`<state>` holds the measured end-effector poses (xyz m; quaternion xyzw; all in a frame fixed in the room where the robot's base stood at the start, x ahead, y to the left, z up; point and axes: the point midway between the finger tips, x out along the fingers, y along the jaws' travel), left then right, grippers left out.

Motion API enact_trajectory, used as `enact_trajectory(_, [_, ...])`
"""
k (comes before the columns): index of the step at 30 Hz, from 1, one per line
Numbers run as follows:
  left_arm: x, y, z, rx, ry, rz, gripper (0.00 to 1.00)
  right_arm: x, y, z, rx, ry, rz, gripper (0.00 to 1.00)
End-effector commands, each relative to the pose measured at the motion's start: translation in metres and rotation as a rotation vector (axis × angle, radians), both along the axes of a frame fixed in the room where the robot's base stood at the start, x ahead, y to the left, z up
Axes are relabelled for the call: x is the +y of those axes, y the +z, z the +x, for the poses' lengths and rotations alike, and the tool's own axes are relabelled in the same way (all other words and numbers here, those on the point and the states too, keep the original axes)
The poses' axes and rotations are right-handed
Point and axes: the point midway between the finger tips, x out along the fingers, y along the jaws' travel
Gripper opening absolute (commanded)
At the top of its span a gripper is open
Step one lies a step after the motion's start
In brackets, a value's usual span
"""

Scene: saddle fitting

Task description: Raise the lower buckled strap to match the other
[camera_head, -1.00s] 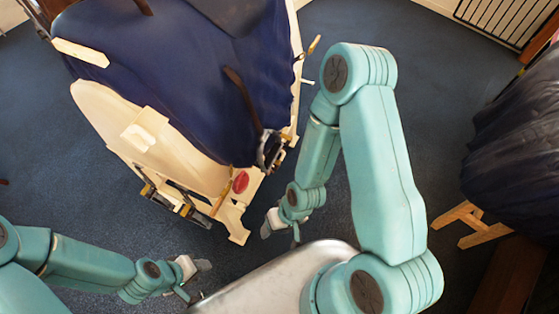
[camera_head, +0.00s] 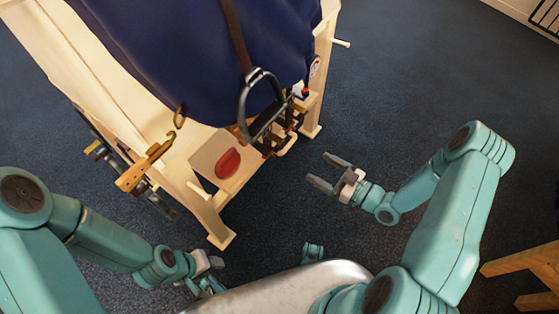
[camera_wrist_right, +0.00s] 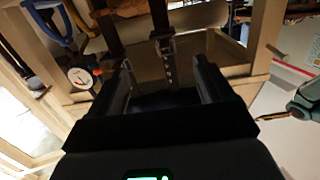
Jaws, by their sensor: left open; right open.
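In the head view a brown strap (camera_head: 234,35) hangs over the blue cloth and ends at a dark metal stirrup (camera_head: 243,105). In the right wrist view a dark strap with a metal buckle and a row of holes (camera_wrist_right: 167,60) shows between the fingers. A second dark strap (camera_wrist_right: 108,32) hangs left of it. I cannot tell which strap is lower. My right gripper (camera_head: 323,172) is open and empty, right of the stand and apart from it. My left gripper (camera_head: 217,274) is open, low in front of the stand; its fingers are partly hard to see.
A wooden trestle (camera_head: 525,262) is at the right edge.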

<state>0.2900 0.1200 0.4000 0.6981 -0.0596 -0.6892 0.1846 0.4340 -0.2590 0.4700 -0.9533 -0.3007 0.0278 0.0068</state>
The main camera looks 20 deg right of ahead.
Motion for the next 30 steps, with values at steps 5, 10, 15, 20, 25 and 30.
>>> enact_trajectory(5, [0.000,-0.016,0.000,-0.001,-0.001,0.000,0.43,0.001,-0.010,-0.005,-0.059,0.018,0.005,0.81])
enact_trajectory(10, [0.000,-0.019,0.001,-0.002,0.001,0.000,0.43,0.020,-0.008,0.015,-0.064,0.024,0.005,0.81])
enact_trajectory(15, [0.002,-0.027,0.002,-0.004,0.007,0.002,0.43,0.044,-0.009,0.049,-0.064,0.024,0.002,0.81])
enact_trajectory(20, [0.003,-0.033,0.003,-0.006,0.012,0.002,0.43,0.066,-0.009,0.080,-0.063,0.022,0.003,0.81])
enact_trajectory(25, [0.004,-0.039,0.005,-0.008,0.017,0.003,0.43,0.083,-0.009,0.106,-0.061,0.020,0.004,0.81])
enact_trajectory(30, [0.005,-0.041,0.006,-0.010,0.021,0.004,0.43,0.091,-0.008,0.121,-0.059,0.018,0.004,0.81])
